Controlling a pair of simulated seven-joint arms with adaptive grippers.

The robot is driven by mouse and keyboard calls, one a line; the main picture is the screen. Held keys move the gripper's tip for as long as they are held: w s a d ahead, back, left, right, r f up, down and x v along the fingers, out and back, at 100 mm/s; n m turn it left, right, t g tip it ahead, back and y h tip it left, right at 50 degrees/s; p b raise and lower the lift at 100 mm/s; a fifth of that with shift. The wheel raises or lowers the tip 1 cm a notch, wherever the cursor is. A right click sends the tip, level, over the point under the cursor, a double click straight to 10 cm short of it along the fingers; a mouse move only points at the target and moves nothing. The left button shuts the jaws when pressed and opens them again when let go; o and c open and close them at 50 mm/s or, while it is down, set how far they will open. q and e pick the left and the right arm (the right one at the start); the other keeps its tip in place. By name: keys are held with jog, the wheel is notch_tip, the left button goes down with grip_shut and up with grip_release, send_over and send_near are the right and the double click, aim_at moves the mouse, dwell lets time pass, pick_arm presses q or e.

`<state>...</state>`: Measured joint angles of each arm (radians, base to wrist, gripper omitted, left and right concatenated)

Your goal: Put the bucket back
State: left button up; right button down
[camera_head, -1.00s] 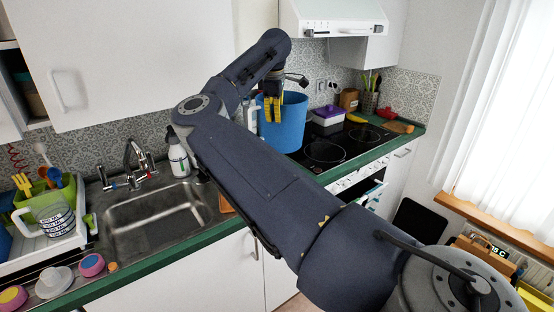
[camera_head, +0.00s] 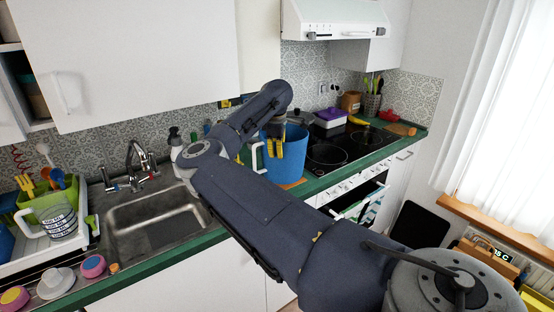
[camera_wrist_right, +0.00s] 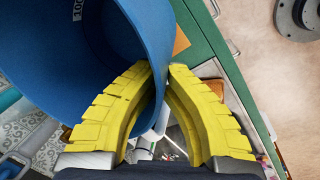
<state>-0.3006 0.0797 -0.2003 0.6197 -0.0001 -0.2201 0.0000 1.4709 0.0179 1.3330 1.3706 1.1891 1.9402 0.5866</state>
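The blue bucket (camera_head: 291,165) is upright over the counter between the sink and the hob. A white handle-like loop (camera_head: 257,157) shows at its left side. In the right wrist view, the fingers (camera_wrist_right: 161,70) close on the wall of the bucket (camera_wrist_right: 60,60), one finger inside and one outside. I cannot tell whether the bucket's base touches the counter. My arm hides part of the counter beside it. My left gripper is not in view.
A wooden board (camera_head: 293,184) shows under the bucket's edge. The sink (camera_head: 155,220) is to the left, with a faucet (camera_head: 140,165) and a soap bottle (camera_head: 175,143) behind. The hob (camera_head: 335,152) is to the right, with a purple-lidded box (camera_head: 329,117) behind it.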

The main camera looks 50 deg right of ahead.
jog(key=x, duration=0.2)
jog(key=shift+s+a+f, duration=0.15)
jog(key=shift+f, duration=0.2)
jog(key=c, duration=1.6)
grip_release()
jog(key=shift+o, duration=0.2)
jog(key=shift+r, duration=0.1)
jog(key=v, duration=1.1)
jog(key=shift+r, duration=0.4)
jog(key=shift+s+a, duration=0.1)
jog(key=shift+a, duration=0.1)
jog(key=s+a, duration=1.1)
jog(key=shift+a, duration=0.2)
